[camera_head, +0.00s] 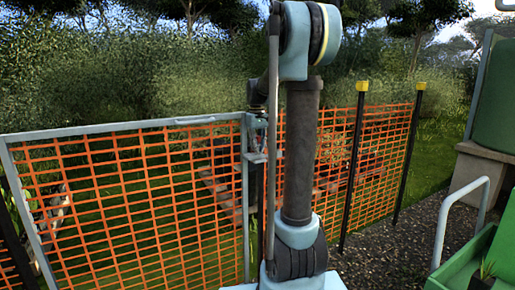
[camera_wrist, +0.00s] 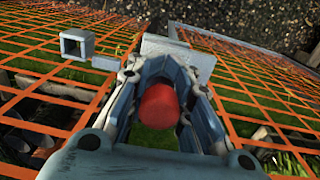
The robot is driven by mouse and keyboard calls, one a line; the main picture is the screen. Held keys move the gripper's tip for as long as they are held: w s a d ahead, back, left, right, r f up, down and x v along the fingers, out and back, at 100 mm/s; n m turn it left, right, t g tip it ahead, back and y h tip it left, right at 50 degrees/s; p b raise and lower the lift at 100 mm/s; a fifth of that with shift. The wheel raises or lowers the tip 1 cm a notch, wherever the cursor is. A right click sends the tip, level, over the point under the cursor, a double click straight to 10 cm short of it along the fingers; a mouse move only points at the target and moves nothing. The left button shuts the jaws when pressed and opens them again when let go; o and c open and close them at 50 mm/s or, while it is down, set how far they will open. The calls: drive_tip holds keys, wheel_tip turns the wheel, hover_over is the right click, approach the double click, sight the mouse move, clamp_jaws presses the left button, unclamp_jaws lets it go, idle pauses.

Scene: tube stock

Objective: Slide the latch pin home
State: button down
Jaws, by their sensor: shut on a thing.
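My gripper (camera_wrist: 166,72) is shut around a red rounded knob (camera_wrist: 159,104), which I take to be the latch pin's handle, in the wrist view. The pin's shaft is hidden by the knob and fingers. A pale grey plate (camera_wrist: 178,54) lies just past the fingertips. The grey-framed gate (camera_head: 122,125) with orange mesh stands at left in the head view. Latch metalwork (camera_head: 257,157) shows at the gate's right upright, partly behind my arm. I cannot tell how far the pin sits in its hole.
An open square tube end (camera_wrist: 77,44) and a short grey bar (camera_wrist: 105,63) lie left of the fingers in the wrist view. Orange mesh fence (camera_head: 372,150) runs right on black posts. A green container (camera_head: 478,262) and a pale rail (camera_head: 460,217) stand at right.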

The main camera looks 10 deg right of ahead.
sight(259, 155)
drive_tip(key=shift+f, duration=0.2)
drive_tip(key=shift+f, duration=0.5)
drive_tip(key=shift+s+f, duration=0.25)
drive_tip(key=shift+s, duration=0.4)
drive_tip(key=shift+f, duration=0.45)
drive_tip(key=c, duration=1.3)
unclamp_jaws()
drive_tip(key=shift+w+f, duration=0.1)
drive_tip(key=shift+w, duration=0.1)
drive_tip(key=shift+w+d+f, duration=0.1)
drive_tip(key=shift+w+f, duration=0.3)
